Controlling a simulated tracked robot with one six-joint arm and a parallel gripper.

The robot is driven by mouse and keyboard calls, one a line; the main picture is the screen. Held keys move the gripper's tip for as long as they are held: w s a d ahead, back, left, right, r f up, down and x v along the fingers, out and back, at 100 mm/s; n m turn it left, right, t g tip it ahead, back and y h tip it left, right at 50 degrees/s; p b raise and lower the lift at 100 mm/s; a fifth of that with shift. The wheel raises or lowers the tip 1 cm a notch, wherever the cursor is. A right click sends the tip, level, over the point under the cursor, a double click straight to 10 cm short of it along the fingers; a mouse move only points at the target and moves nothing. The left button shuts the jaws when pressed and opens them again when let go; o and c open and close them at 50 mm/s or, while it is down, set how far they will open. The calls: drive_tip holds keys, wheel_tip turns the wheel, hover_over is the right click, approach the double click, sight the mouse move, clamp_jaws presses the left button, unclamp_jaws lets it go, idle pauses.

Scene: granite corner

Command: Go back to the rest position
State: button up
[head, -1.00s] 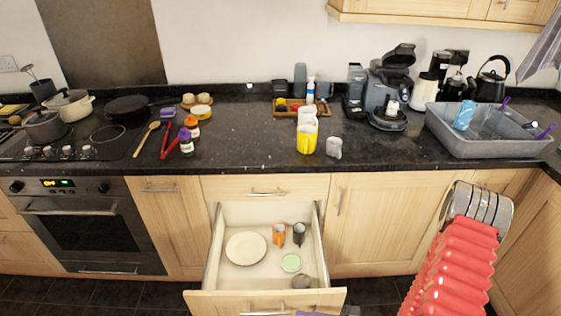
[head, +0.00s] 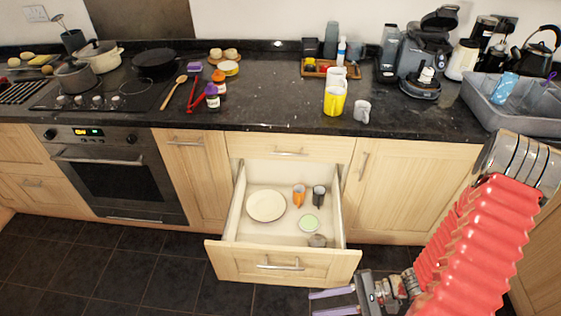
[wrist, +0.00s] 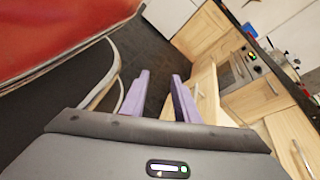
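My gripper (head: 332,301) shows at the bottom of the head view, right of centre, in front of the pulled-out drawer and low over the dark floor. In the wrist view my gripper (wrist: 160,97) has its two purple fingers apart with nothing between them. My red-sleeved arm reaches down to it from the right side of the head view. The open drawer (head: 225,252) holds a cream plate (head: 267,205), an orange mug (head: 299,195), a dark mug (head: 319,195), a pale green dish (head: 308,224) and a small grey item (head: 317,240).
An oven (head: 125,175) stands left. The dark tiled floor (head: 120,270) in front is clear.

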drive_tip(key=w+d+r+n+h, duration=0.1)
drive_tip(key=d+r+n+h, duration=0.4)
drive_tip(key=r, duration=0.4)
drive_tip(key=w+d+r+n+h, duration=0.15)
drive_tip(key=d+r+h, duration=0.25)
drive_tip(key=r+h, duration=0.4)
drive_tip(key=a+r+n+t, duration=0.2)
drive_tip(key=r+t, duration=0.1)
drive_tip(key=r, duration=0.6)
drive_tip(key=a+r+n+t+h, duration=0.1)
drive_tip(key=a+r+n+t, duration=0.1)
drive_tip(key=r, duration=0.7)
drive_tip(key=shift+w+a+n+t, duration=0.3)
drive_tip(key=shift+n+t, duration=0.15)
drive_tip(key=shift+t, duration=0.05)
